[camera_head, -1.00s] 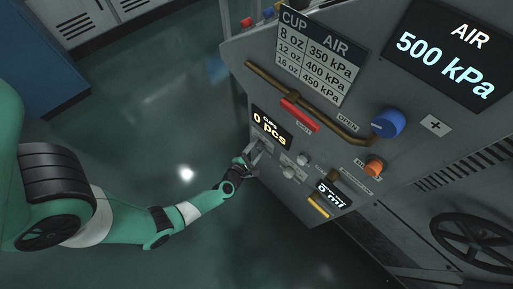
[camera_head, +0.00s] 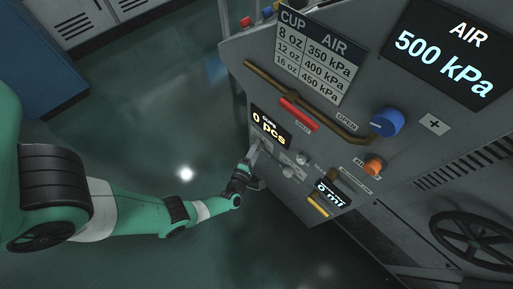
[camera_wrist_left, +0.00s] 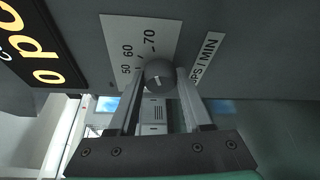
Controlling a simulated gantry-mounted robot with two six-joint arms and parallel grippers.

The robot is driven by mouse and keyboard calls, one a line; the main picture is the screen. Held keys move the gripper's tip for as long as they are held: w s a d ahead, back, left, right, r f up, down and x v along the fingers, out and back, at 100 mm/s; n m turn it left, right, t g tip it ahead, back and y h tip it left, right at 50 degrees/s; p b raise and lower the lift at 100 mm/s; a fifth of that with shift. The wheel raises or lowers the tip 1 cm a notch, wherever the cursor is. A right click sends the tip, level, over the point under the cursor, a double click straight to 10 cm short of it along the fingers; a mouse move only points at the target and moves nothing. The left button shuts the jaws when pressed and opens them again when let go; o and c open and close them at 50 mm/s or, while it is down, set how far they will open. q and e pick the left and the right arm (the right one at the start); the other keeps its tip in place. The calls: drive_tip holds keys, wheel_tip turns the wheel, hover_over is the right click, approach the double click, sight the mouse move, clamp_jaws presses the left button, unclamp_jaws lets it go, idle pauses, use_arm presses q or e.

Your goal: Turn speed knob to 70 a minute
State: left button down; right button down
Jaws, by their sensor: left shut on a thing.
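The speed knob (camera_wrist_left: 159,73) is a round grey knob with a small white mark, in the left wrist view. It sits below a white scale plate (camera_wrist_left: 118,40) printed 50, 60 and 70. I cannot tell for sure which number the mark points to. My left gripper (camera_wrist_left: 160,84) is shut on the knob, one finger on each side. In the head view, my left gripper (camera_head: 252,160) is against the grey machine panel below the "0 pcs" display (camera_head: 270,128), and it hides the knob there. My right gripper is in neither view.
The panel also carries a red bar (camera_head: 299,114), a blue knob (camera_head: 387,123), an orange knob (camera_head: 373,167), small grey knobs (camera_head: 288,171) and a small display (camera_head: 328,193). A handwheel (camera_head: 472,240) is at lower right. Open floor lies left of the panel.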

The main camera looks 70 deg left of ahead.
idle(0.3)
use_arm(q)
drive_tip(key=shift+c, duration=1.7)
unclamp_jaws()
drive_tip(key=p+v, duration=0.3)
drive_tip(key=v, duration=0.8)
drive_tip(key=shift+s+d, duration=0.2)
drive_tip(key=shift+s, duration=0.1)
drive_tip(key=shift+w+r, duration=0.1)
